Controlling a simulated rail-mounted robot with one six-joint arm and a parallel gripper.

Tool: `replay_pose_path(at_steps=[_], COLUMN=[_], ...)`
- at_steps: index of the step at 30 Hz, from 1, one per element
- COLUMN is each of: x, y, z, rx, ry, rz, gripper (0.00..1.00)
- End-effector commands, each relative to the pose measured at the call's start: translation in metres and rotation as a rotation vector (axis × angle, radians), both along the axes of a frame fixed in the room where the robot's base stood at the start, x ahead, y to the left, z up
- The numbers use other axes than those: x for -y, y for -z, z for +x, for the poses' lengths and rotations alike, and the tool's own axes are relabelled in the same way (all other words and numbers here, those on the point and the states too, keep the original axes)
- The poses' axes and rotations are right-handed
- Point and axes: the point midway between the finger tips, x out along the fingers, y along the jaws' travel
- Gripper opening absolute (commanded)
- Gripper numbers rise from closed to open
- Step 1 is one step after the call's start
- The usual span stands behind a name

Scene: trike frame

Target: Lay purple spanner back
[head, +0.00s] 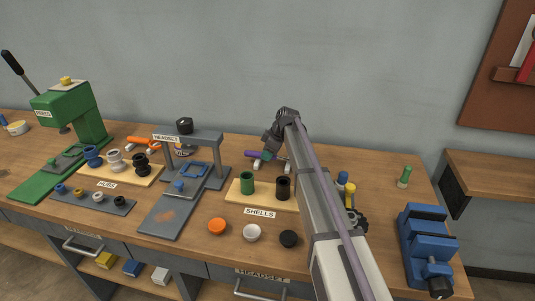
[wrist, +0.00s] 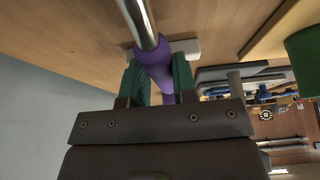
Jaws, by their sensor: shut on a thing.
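The purple spanner (head: 250,153) is at the back of the bench, behind the shells board, partly hidden by my arm. In the wrist view its purple handle (wrist: 155,66) and silver shaft (wrist: 140,22) run between my jaws. My gripper (head: 264,159) is shut on the purple handle; its green pads (wrist: 157,80) press from both sides. A white rest block (wrist: 190,48) is close behind the handle, and white blocks (head: 257,165) also show by it in the head view. I cannot tell whether the spanner touches them.
The shells board (head: 235,187) with a green cup (head: 247,182) and dark cup (head: 283,187) is just in front. The grey headset press (head: 215,150) stands left. An orange spanner (head: 143,142) lies farther left. The wall is close behind.

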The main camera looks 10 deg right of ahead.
Motion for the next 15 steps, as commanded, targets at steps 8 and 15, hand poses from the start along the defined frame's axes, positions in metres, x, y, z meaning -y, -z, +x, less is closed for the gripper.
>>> replay_pose_path(at_steps=[8,15], x=[-0.0001,0.0000], y=[0.0034,0.0034], z=[0.0000,0.0000], rx=[0.000,0.000], ry=[0.000,0.000], rz=[0.000,0.000], gripper=[0.36,0.56])
